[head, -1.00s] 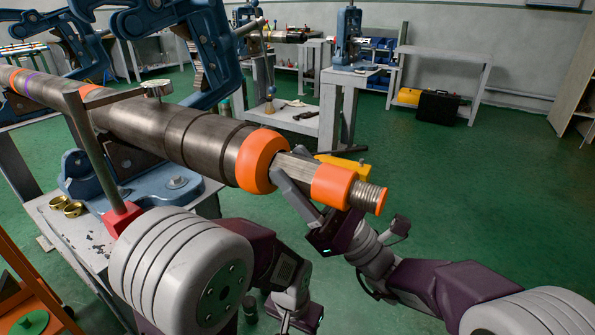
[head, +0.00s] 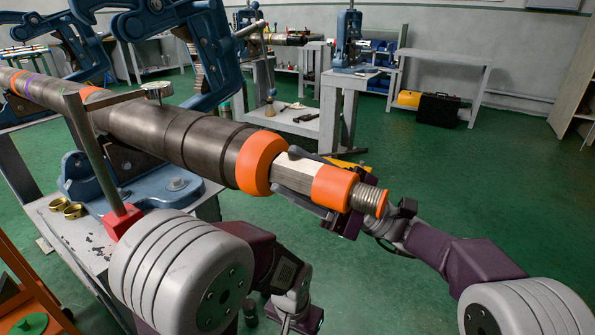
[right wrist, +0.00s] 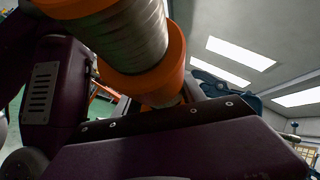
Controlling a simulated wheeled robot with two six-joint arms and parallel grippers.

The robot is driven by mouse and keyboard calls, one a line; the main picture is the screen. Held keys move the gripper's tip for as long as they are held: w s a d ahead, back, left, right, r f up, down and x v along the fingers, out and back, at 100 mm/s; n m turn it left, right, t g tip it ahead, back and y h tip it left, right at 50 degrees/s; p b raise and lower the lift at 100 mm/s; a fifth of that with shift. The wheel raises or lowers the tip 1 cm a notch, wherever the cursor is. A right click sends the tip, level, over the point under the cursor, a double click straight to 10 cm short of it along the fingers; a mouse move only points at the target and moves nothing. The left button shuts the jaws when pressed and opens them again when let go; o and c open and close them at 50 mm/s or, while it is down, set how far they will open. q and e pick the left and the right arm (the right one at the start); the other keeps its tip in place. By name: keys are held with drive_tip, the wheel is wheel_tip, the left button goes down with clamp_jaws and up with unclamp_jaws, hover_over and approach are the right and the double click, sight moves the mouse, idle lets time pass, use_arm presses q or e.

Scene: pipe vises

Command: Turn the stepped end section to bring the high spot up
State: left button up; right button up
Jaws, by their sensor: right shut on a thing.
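The stepped end section runs out of the long dark pipe (head: 190,135) toward the lower right. It has a large orange collar (head: 262,163), a squared pale metal length (head: 298,172), a smaller orange ring (head: 333,187) and a threaded tip (head: 366,198). My right gripper (head: 284,171) is shut on the squared length, one finger on its far side and one on its near side. The right wrist view shows the threaded tip (right wrist: 115,35) and orange ring (right wrist: 150,78) close up; the fingertips are hidden. My left gripper (head: 297,314) hangs low, away from the pipe; its jaws are unclear.
A dial gauge (head: 157,89) sits over the pipe on a stand with a red base (head: 122,219). Blue vises (head: 170,190) hold the pipe above a worn bench, where brass rings (head: 70,209) lie. Green floor is open to the right.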

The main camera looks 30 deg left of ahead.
drive_tip(key=n+h+p, duration=0.1)
drive_tip(key=n+h, duration=0.1)
drive_tip(key=n+g+h+p, duration=0.1)
drive_tip(key=n, duration=0.1)
drive_tip(key=shift+r+n+h+p, duration=0.2)
drive_tip(key=shift+n+h+p, duration=0.1)
drive_tip(key=shift+n+h, duration=0.1)
drive_tip(key=n+h+p, duration=0.2)
drive_tip(key=n+p, duration=0.1)
drive_tip(key=shift+n+h, duration=0.3)
drive_tip(key=shift+h, duration=0.1)
drive_tip(key=shift+f+n+t+h+p, duration=0.2)
drive_tip(key=shift+n+t+h+p, duration=0.3)
drive_tip(key=shift+n+h+p, duration=0.6)
drive_tip(key=shift+f+n+t+p, duration=0.15)
drive_tip(key=shift+n+t+p, duration=0.35)
drive_tip(key=shift+f+h, duration=0.1)
drive_tip(key=shift+h, duration=0.2)
drive_tip(key=o, duration=1.4)
drive_tip(key=shift+s, duration=0.1)
drive_tip(key=shift+c, duration=0.2)
